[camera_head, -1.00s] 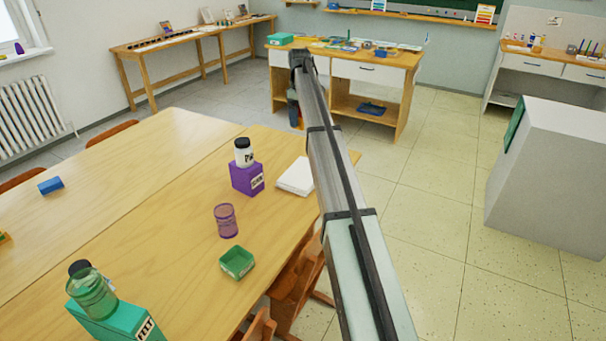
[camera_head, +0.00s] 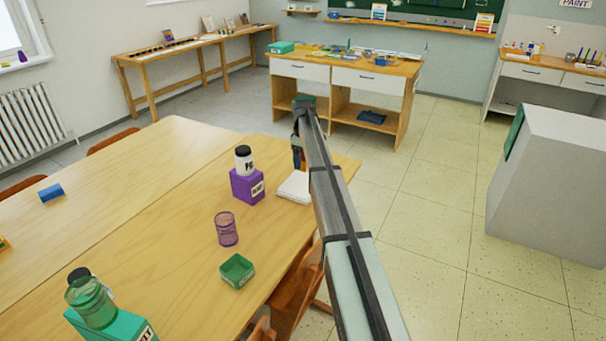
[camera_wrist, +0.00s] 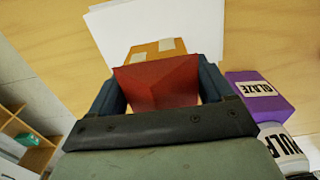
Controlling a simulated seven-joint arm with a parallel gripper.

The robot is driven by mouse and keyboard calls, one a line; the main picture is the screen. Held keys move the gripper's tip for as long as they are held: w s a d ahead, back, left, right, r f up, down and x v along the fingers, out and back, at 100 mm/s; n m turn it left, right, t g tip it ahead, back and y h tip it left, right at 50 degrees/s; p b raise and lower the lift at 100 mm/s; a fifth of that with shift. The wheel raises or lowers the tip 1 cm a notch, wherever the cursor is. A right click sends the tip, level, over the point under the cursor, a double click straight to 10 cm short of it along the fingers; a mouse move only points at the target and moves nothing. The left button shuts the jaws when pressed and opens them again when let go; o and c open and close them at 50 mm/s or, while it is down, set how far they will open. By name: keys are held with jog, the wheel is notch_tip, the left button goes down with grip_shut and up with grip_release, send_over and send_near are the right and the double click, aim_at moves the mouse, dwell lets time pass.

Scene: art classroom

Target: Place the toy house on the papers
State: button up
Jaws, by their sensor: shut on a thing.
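The toy house (camera_wrist: 158,82) has a red roof and an orange wall with pale windows. In the wrist view it sits between the two fingers of my gripper (camera_wrist: 160,88), which is shut on it. The white papers (camera_wrist: 190,27) lie on the wooden table beyond the house, and the house covers part of their lower edge in that view. In the head view the papers (camera_head: 294,189) lie near the table's right edge, and my gripper (camera_head: 298,158) is just above and behind them. The house is mostly hidden there. I cannot tell its exact height above the papers.
A purple glaze box (camera_head: 247,186) with a white jar (camera_head: 244,162) on it stands left of the papers. A wooden chair (camera_head: 296,290) stands at the table's right edge.

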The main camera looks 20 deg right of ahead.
jog(key=shift+f, duration=3.2)
jog(key=o, duration=1)
jog(key=shift+f, duration=0.1)
jog(key=shift+c, duration=0.2)
notch_tip(320, 180, up, 12)
jog(key=shift+r, duration=0.15)
